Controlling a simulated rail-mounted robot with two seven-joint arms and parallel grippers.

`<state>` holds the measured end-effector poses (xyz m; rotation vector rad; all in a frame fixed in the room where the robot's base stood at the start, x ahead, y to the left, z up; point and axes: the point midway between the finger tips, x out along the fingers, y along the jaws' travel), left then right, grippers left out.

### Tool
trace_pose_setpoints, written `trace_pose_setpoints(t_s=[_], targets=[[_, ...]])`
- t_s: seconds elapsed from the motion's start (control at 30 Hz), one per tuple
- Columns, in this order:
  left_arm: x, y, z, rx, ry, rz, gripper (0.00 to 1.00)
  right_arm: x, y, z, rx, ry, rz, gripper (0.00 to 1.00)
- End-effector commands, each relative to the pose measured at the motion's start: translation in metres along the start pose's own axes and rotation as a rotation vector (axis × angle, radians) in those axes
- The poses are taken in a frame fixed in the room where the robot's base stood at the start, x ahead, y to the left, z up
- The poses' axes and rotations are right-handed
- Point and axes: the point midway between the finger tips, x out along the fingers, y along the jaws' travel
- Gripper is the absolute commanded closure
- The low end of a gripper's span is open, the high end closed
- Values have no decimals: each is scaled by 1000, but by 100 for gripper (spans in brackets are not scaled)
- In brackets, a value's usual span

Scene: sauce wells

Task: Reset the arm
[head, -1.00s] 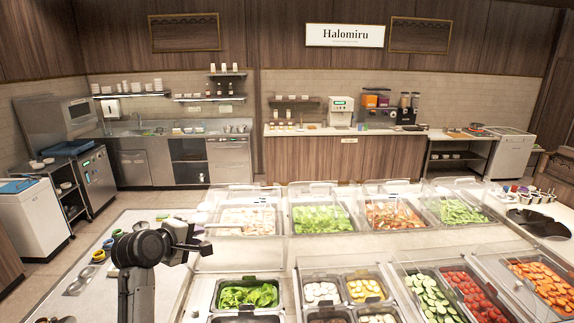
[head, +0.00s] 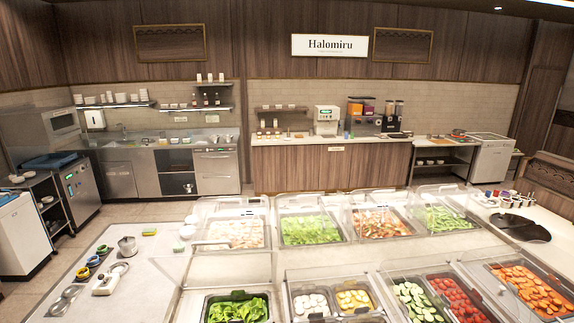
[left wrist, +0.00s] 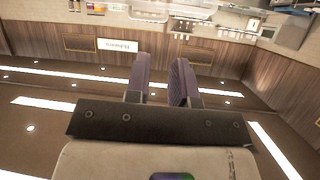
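My left gripper (left wrist: 160,82) shows only in the left wrist view. Its two purple-grey fingers stand apart with a visible gap, and nothing is between them. The wrist view is upside down relative to the room: ceiling lights lie low in the picture and the Halomiru sign (left wrist: 121,46) is up on the left. The gripper is clear of any surface that I can see. Neither arm shows in the head view, and my right gripper is in no frame.
The salad bar with clear guards (head: 232,262) and food trays fills the front. Dark round wells (head: 520,227) sit at the right.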

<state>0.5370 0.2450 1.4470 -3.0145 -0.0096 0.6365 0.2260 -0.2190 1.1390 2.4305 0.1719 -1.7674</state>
Motion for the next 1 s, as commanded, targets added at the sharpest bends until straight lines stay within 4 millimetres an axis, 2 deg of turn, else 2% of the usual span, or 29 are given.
trace_pose_setpoints(t_s=[0.03,0.27,0.4,0.5,0.6,0.7,0.8,1.0], targets=[[-10,6,26,17,-40,3,77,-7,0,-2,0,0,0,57],[-52,28,140,73,-245,46,77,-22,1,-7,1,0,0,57],[-82,38,212,92,-417,81,77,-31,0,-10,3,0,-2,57],[-104,43,260,101,-544,100,77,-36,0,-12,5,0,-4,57],[-128,44,298,104,-648,112,77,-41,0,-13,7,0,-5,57],[-150,44,326,105,-730,119,77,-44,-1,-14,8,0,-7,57],[-166,45,344,105,-786,125,77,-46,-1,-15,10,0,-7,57],[-180,46,360,104,-834,130,77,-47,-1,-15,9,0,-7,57]])
